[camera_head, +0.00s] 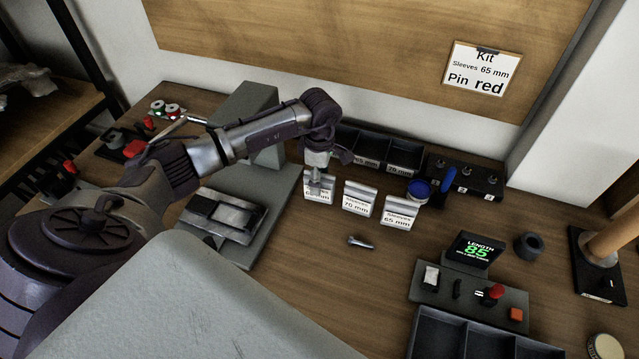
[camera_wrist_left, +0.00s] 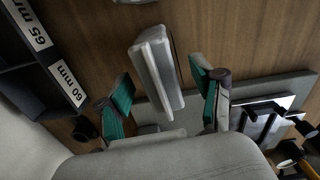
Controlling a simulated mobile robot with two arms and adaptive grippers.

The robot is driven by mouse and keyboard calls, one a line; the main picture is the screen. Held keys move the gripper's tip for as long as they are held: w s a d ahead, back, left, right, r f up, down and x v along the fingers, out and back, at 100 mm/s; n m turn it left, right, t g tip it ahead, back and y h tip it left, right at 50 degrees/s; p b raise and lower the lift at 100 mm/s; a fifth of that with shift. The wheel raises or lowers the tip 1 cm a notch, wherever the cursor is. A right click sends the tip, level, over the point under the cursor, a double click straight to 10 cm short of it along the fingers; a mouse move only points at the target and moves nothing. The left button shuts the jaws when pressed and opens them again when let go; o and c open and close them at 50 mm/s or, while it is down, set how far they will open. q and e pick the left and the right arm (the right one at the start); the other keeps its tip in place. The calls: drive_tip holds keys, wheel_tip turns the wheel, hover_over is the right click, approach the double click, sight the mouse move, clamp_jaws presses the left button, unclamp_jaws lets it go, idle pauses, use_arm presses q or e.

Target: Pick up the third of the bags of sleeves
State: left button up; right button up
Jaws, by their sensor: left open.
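Three white bags of sleeves stand in a row on the wooden bench. The left bag (camera_head: 319,198) has a label partly hidden by my gripper. The middle bag (camera_head: 358,200) reads 70 mm and the right bag (camera_head: 399,214) reads 65 mm. My left gripper (camera_head: 315,184) points down at the left bag. In the left wrist view, my open left gripper (camera_wrist_left: 165,98) has its teal-padded fingers on either side of a bag (camera_wrist_left: 155,70), with gaps visible. An edge of another pale thing shows at the top. My right gripper is not in view.
Dark labelled bins (camera_head: 372,148) stand behind the bags. A blue-topped cup (camera_head: 419,189) is close to the right bag. A grey fixture (camera_head: 262,215) is left of them. A bolt-like metal piece (camera_head: 360,242) lies in front. A display reading 85 (camera_head: 474,250) stands at right.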

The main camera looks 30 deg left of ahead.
use_arm(q)
drive_tip(key=shift+c, duration=1.8)
clamp_jaws()
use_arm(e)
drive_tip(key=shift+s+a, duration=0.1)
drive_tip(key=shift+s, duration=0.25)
use_arm(q)
drive_tip(key=shift+r, duration=0.1)
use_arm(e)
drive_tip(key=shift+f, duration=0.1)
